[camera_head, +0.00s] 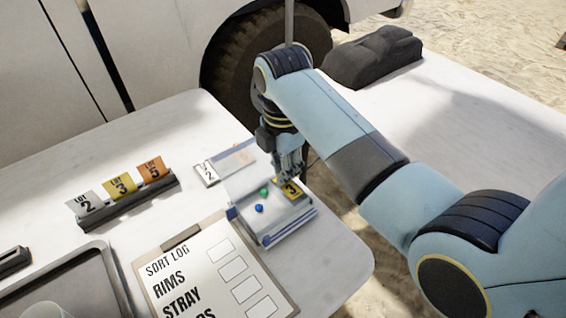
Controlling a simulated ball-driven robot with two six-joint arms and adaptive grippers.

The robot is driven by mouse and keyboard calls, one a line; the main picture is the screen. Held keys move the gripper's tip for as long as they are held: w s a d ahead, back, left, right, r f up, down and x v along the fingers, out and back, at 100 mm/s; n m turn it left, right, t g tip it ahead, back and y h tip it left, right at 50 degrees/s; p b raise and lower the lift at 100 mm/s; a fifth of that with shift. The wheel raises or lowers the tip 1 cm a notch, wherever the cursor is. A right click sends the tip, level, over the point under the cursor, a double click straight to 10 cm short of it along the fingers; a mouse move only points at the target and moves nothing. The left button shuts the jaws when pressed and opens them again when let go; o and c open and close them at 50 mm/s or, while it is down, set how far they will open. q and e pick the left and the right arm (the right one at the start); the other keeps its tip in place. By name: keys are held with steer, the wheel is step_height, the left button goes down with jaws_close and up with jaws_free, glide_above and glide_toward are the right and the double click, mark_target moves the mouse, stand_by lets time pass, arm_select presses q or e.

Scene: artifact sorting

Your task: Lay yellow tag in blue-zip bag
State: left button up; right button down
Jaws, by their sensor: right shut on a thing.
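The yellow tag (291,188), marked with a 3, is at the far right part of the open blue-zip bag (268,238). My right gripper (289,177) points down from above and is shut on this tag. I cannot tell whether the tag touches the bag's floor. A blue bead (259,208) and a green bead (264,191) lie in the bag, left of the tag. The gripper's fingers hide part of the bag's far edge. My left gripper is not in view.
A rack (128,204) holds white, yellow and orange lot tags. Another bag (239,156) with a white tag (207,173) lies behind the blue-zip bag. A sort log clipboard (207,272) lies in front. A dark tray (62,279) is at the left; the table's right edge is close.

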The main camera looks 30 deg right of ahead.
stand_by(0.4)
steer(key=c, duration=1.3)
jaws_free()
steer(key=shift+c, duration=0.2)
steer(key=shift+r, duration=0.15)
step_height(320, 180, up, 7)
steer(key=shift+r, duration=0.1)
